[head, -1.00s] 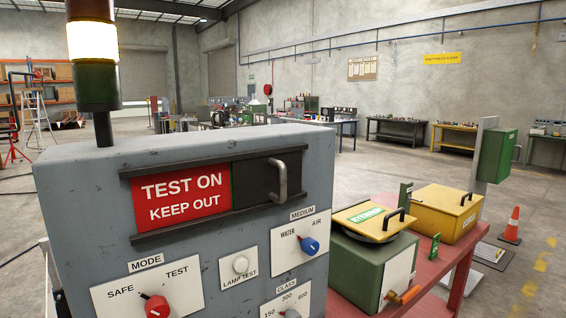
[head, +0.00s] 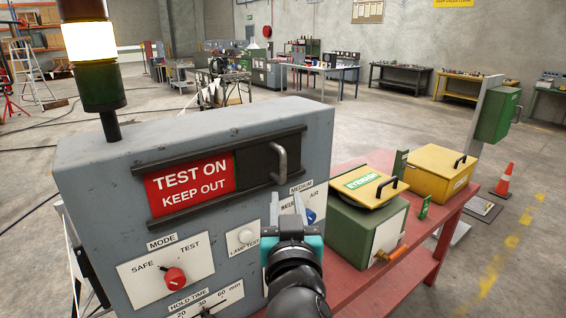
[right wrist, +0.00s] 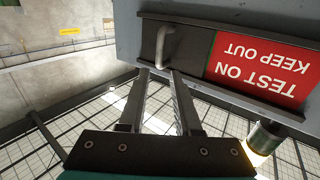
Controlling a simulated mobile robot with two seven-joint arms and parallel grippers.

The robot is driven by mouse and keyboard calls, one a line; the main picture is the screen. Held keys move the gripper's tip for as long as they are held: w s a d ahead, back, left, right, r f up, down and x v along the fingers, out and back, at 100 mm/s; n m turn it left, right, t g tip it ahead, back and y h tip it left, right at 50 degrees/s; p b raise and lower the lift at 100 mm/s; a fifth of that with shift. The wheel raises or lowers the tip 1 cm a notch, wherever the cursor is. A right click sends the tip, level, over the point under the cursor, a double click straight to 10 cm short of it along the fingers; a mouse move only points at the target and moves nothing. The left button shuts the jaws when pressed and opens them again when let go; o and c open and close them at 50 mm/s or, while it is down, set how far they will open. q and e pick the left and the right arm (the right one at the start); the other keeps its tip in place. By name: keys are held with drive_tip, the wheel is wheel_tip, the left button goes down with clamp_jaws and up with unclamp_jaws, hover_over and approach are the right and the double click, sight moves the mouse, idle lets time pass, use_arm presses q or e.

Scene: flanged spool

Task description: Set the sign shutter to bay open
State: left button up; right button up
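The sign shutter (head: 257,169) is a dark sliding panel between two black rails on the grey control cabinet (head: 100,180). It covers the right part of the sign window. To its left the red sign (head: 190,184) reads TEST ON KEEP OUT. The shutter's grey bar handle (head: 280,160) stands near its right edge. My right gripper (head: 287,205) is just below the handle, open and empty. In the right wrist view, upside down, the handle (right wrist: 164,44) lies just beyond the parted fingertips (right wrist: 159,72), apparently not between them. My left gripper is not in view.
Below the sign are the red mode knob (head: 175,277), a lamp test button (head: 245,236) and the medium knob (head: 311,215), partly hidden by my right gripper. A signal lamp (head: 88,45) stands on the cabinet. A red bench (head: 425,240) with green and yellow boxes is at right.

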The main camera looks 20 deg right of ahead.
sight(283, 169)
drive_tip(key=p+x, duration=0.3)
drive_tip(key=x, duration=1)
drive_tip(key=shift+w, duration=0.3)
clamp_jaws()
idle(1.0)
